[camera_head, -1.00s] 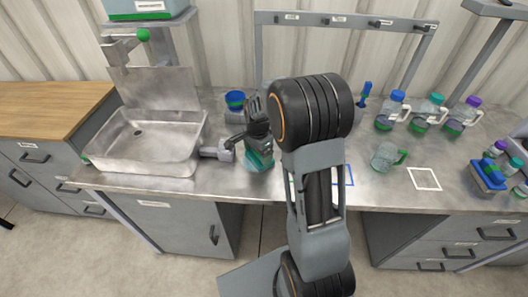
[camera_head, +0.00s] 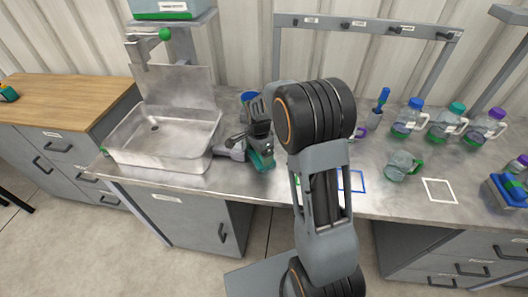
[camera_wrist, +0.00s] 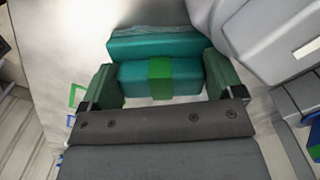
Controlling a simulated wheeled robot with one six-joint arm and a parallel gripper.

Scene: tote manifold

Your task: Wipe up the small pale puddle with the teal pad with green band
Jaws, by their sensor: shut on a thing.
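The teal pad with green band (camera_wrist: 188,82) is between the two green fingers of my gripper (camera_wrist: 163,84), which is shut on it. In the head view the pad (camera_head: 262,161) shows as a teal patch under my gripper (camera_head: 261,148), low over the metal bench just right of the sink. I cannot tell whether it touches the bench. I cannot make out the small pale puddle in either view; my arm and gripper hide part of the bench.
The metal sink (camera_head: 165,138) is left of my gripper. A jug with a green handle (camera_head: 399,166), a blue square outline (camera_head: 351,181) and a white one (camera_head: 439,191) are to the right. Bottles with coloured caps (camera_head: 407,118) stand behind. A wooden worktop (camera_head: 62,97) is at far left.

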